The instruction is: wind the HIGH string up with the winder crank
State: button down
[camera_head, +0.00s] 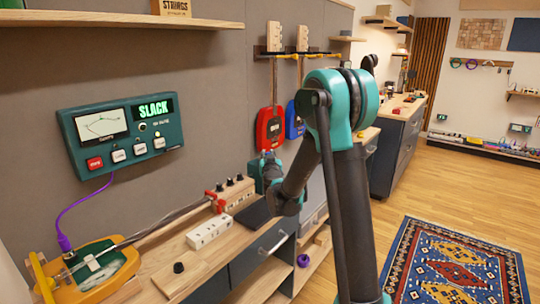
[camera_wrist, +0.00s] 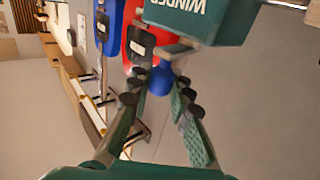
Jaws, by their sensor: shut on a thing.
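The teal box marked WINDER (camera_wrist: 215,18) fills the top of the wrist view. It shows as a small teal block (camera_head: 256,174) at the bench wall in the head view, partly behind my arm. A blue round knob (camera_wrist: 160,78) sits below the box, and my gripper (camera_wrist: 163,92) is shut on it. The crank arm behind the knob is mostly hidden. A yellow-and-green instrument body (camera_head: 98,270) lies at the bench's left end. A string runs from it along the neck towards a red part (camera_head: 216,201). No HIGH label is readable.
A wall tuner (camera_head: 120,130) reads SLACK, with a purple cable (camera_head: 75,212) leading to the instrument. Red (camera_head: 269,127) and blue (camera_head: 294,120) instruments hang behind.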

jog(key=shift+s+a+m+g+h, duration=0.1)
jog(key=shift+a+m+h, duration=0.1)
jog(key=shift+m+h, duration=0.6)
jog(key=shift+s+a+m+g+h, duration=0.15)
jog(key=shift+a+m+h, duration=0.2)
jog(key=shift+h, duration=0.7)
jog(key=shift+s+a+m+g+h, duration=0.1)
jog(key=shift+m+h, duration=0.55)
jog(key=shift+h, duration=0.3)
jog(key=c, duration=1.4)
grip_release()
jog(key=shift+o, duration=0.2)
jog(key=v, duration=1.2)
jog(key=shift+a, duration=0.15)
